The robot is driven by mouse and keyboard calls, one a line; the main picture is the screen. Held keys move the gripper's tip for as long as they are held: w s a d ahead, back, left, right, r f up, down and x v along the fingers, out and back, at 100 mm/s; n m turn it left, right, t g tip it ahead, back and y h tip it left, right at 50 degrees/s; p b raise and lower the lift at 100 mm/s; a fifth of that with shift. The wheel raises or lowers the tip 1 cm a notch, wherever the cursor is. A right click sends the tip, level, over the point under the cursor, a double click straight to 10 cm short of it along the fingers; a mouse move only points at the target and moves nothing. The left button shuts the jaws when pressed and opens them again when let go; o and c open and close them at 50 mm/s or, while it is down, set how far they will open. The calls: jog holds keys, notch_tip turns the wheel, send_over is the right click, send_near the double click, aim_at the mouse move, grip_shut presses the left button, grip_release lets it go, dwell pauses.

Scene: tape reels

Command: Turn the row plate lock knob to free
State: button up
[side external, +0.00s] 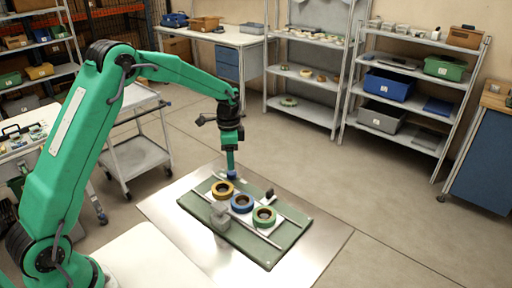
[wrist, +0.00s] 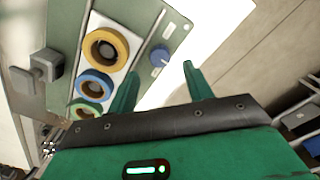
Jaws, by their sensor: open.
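A round blue knob (wrist: 158,56) is set on the green base board (wrist: 180,14), beyond the yellow reel, with small marks near it. In the side view the blue knob (side external: 232,175) shows just below my gripper (side external: 230,165), partly covered. In the wrist view my gripper (wrist: 159,72) is open, its two green fingers apart with the knob showing between and beyond their tips. I cannot tell whether the fingers touch it. The white row plate (wrist: 124,63) carries a yellow reel (wrist: 105,48), a blue reel (wrist: 95,86) and a green reel (wrist: 84,110).
A grey block (side external: 219,213) stands at the board's near side. A small black piece (side external: 269,193) rises at its far side. Metal rails (side external: 214,206) flank the row. The metal table (side external: 318,240) is clear right of the board.

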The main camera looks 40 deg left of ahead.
aim_at(231, 172)
jog(key=shift+f, duration=2.6)
jog(key=c, duration=1)
